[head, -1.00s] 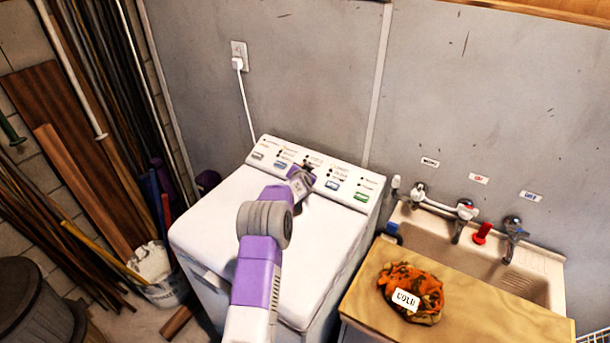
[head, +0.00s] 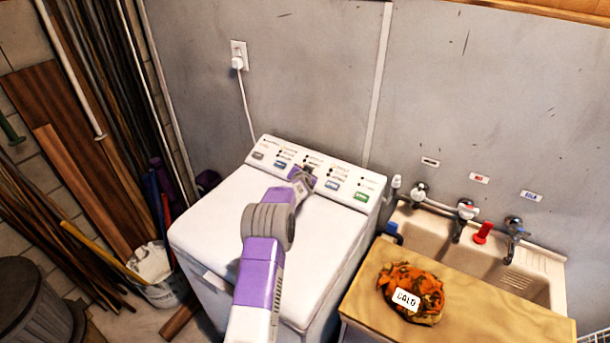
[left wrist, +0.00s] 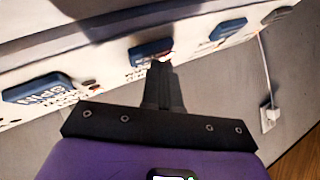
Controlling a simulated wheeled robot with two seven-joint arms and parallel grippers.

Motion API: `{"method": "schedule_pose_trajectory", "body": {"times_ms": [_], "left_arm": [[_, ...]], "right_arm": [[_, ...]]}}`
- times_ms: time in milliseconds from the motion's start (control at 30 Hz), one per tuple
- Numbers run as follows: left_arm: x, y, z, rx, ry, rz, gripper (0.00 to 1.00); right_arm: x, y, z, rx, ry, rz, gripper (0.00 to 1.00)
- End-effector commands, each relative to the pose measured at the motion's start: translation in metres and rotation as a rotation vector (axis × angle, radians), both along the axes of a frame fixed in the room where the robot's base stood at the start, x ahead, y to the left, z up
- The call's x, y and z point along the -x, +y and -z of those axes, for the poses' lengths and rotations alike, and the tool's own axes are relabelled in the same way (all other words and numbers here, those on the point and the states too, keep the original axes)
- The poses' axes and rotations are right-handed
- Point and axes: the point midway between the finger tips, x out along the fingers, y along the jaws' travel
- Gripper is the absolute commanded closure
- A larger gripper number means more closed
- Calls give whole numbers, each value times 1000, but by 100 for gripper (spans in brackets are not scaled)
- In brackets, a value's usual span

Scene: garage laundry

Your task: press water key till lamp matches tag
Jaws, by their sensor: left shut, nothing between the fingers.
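The white washer's sloped control panel (head: 322,158) carries a row of keys with small lamps and print above them. My left gripper (head: 304,173) is shut and empty over the middle of the row, hiding the key there. In the left wrist view, the shut fingertips (left wrist: 161,66) are at the edge of a dark blue key (left wrist: 148,49); I cannot tell whether it is pressed in. A reddish glint shows beside the tips. Lamp states are too small to read. The tag (head: 407,299), reading COLD, lies on an orange patterned cloth bundle (head: 428,284).
Other keys flank the middle one: a blue key (head: 280,163), another blue key (head: 332,184) and a green key (head: 361,196). The wooden board (head: 470,312) and sink (head: 540,290) with taps stand at the right. Lumber and a bucket (head: 168,290) are at the left.

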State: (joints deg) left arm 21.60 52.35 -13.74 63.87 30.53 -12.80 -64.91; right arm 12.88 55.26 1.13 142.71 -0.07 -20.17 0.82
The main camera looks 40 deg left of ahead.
Motion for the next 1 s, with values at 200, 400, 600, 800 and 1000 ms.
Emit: {"method": "schedule_pose_trajectory", "body": {"times_ms": [200,400,600,800,1000], "left_arm": [[-1,0,3,0,0,0,100],[-2,0,5,1,0,1,100],[-3,0,8,1,2,2,100],[-3,0,10,2,3,2,100],[-3,-1,11,3,5,2,100]], "right_arm": [[0,0,1,0,0,0,100],[0,0,2,0,0,0,100],[0,0,3,0,0,0,100],[0,0,4,0,0,0,100],[0,0,3,0,0,0,100]]}}
